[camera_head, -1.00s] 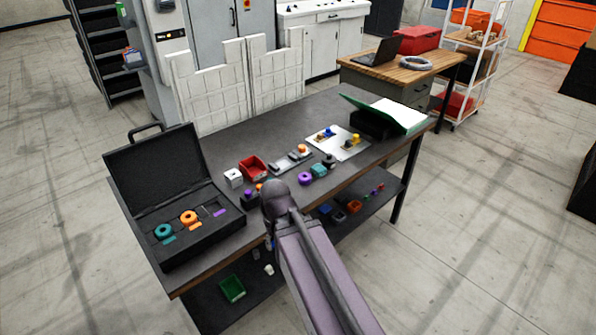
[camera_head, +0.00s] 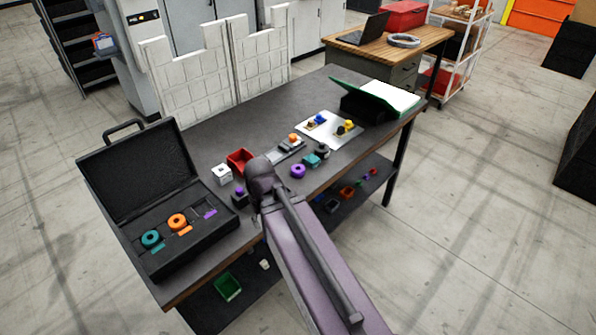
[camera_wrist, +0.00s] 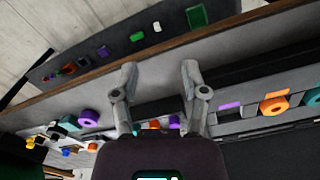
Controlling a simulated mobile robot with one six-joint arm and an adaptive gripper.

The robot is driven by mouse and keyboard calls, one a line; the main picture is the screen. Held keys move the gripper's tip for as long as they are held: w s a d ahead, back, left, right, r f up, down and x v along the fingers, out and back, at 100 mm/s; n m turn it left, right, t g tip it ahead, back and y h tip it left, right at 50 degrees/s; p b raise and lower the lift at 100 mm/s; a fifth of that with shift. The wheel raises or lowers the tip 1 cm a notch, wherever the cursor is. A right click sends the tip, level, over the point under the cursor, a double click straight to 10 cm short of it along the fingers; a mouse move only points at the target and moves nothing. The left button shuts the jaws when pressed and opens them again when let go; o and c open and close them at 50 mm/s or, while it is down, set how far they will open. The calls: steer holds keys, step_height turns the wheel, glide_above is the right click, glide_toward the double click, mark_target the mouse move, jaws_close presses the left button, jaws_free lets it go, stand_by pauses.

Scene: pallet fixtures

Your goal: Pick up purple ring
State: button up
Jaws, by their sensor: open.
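The purple ring (camera_head: 298,171) lies on the dark workbench near its front edge, just right of my arm in the head view. It also shows at the left in the wrist view (camera_wrist: 88,118). My gripper (camera_wrist: 158,72) is open and empty in the wrist view, with its two fingers apart over the bench's front edge. The ring is to the left of the fingers there, not between them. In the head view my arm hides the gripper.
An open black case (camera_head: 205,238) with teal and orange rings stands at the bench's left. A lower shelf (camera_wrist: 70,62) holds small parts.

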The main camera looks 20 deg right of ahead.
steer(key=o, duration=0.5)
steer(key=shift+w, duration=0.15)
steer(key=shift+o, duration=0.5)
steer(key=shift+w+d, duration=0.2)
steer(key=shift+w, duration=0.05)
steer(key=t, duration=0.5)
glide_toward(297, 168)
step_height(297, 168, up, 4)
steer(key=shift+s+d+f+p, duration=0.15)
steer(key=shift+s+f+p, duration=0.1)
steer(key=shift+s+p, duration=0.15)
steer(key=shift+w+f, duration=0.1)
steer(key=shift+f, duration=0.05)
steer(key=b+x, duration=0.8)
steer(key=shift+f, duration=0.25)
